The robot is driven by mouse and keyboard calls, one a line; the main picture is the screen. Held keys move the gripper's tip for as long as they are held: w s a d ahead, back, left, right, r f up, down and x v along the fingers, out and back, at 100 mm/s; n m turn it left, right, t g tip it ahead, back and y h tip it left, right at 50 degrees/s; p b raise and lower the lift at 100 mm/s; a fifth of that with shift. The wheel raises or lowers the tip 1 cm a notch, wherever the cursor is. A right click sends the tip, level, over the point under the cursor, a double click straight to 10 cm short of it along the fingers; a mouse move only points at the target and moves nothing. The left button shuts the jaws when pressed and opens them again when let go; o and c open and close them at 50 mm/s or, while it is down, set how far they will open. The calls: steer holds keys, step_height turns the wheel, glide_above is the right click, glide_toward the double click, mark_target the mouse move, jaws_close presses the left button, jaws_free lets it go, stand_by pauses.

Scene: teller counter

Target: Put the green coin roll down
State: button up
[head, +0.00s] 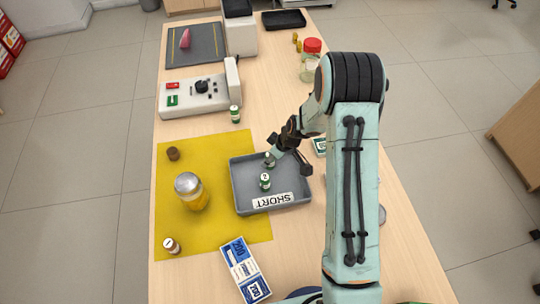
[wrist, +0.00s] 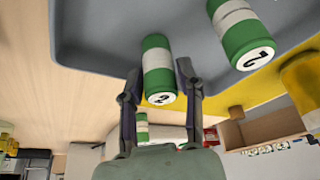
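My gripper (head: 270,158) is over the grey tray (head: 244,206) marked SHORT. Its fingers lie on either side of a green-and-white coin roll (wrist: 158,66) and appear to touch it. That roll also shows between the fingers in the head view (head: 269,162). It looks roughly upright; I cannot tell whether its base touches the tray floor. A second green coin roll (head: 265,182) stands in the tray just in front of it, and it also shows at the upper right in the wrist view (wrist: 241,32), apart from the fingers.
The tray lies partly on a yellow mat (head: 215,152) with a coin jar (head: 190,192) and two brown rolls (head: 173,153) (head: 171,245). Another green roll (head: 235,114) stands behind the mat. Blue-and-white boxes (head: 245,270) lie in front. A red-lidded jar (head: 310,62) stands farther back.

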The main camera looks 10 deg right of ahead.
steer(key=shift+o, duration=0.4)
steer(key=shift+d+r, duration=0.1)
steer(key=shift+r, duration=0.25)
steer(key=v, duration=1.1)
steer(key=s+a+r+m+g+h, duration=0.1)
steer(key=s+r+m, duration=0.3)
steer(key=s, duration=0.9)
steer(key=s+a+r+m+g+h, duration=0.1)
steer(key=s+a+r+m+g, duration=0.1)
steer(key=s+r, duration=0.5)
steer(key=s+a+m, duration=0.1)
steer(key=s, duration=0.5)
steer(key=shift+m, duration=0.4)
